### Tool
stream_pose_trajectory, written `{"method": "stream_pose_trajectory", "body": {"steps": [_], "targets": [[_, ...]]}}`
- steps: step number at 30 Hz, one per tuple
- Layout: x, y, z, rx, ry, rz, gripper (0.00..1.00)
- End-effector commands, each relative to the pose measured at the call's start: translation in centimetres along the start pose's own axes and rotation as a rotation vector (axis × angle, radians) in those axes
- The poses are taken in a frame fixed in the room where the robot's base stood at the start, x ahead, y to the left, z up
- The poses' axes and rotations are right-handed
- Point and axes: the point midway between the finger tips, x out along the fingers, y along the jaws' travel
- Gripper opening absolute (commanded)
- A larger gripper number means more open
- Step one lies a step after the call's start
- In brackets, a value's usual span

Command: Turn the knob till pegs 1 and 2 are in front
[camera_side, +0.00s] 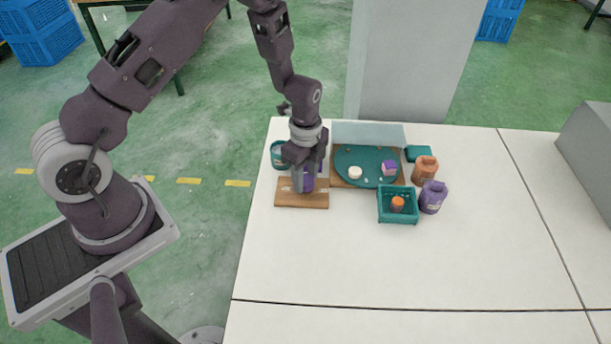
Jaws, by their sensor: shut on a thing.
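My gripper (304,180) points down over a small wooden board (301,200) at the left of the white table. It is shut on a purple piece (308,184), mostly hidden between the fingers; I cannot tell if this is the knob. A round dark green turntable (368,175) sits on a wooden base to the right of my gripper. A white round piece (355,173) is on its left part and a purple block (389,168) on its right part. No peg numbers are readable, and I cannot make out the pegs.
A green square tray (381,216) with an orange piece (397,204) stands in front of the turntable. An orange bottle (425,170) and a purple bottle (433,197) stand to its right. A pale panel (368,134) rises behind the turntable. The table's front is clear.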

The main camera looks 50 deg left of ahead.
Motion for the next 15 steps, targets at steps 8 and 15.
{"method": "stream_pose_trajectory", "body": {"steps": [8,15], "targets": [[-0.05,-0.05,0.01,-0.251,0.001,-0.001,0.00],[-0.06,-0.05,0.00,-0.480,0.001,-0.001,0.00]]}}
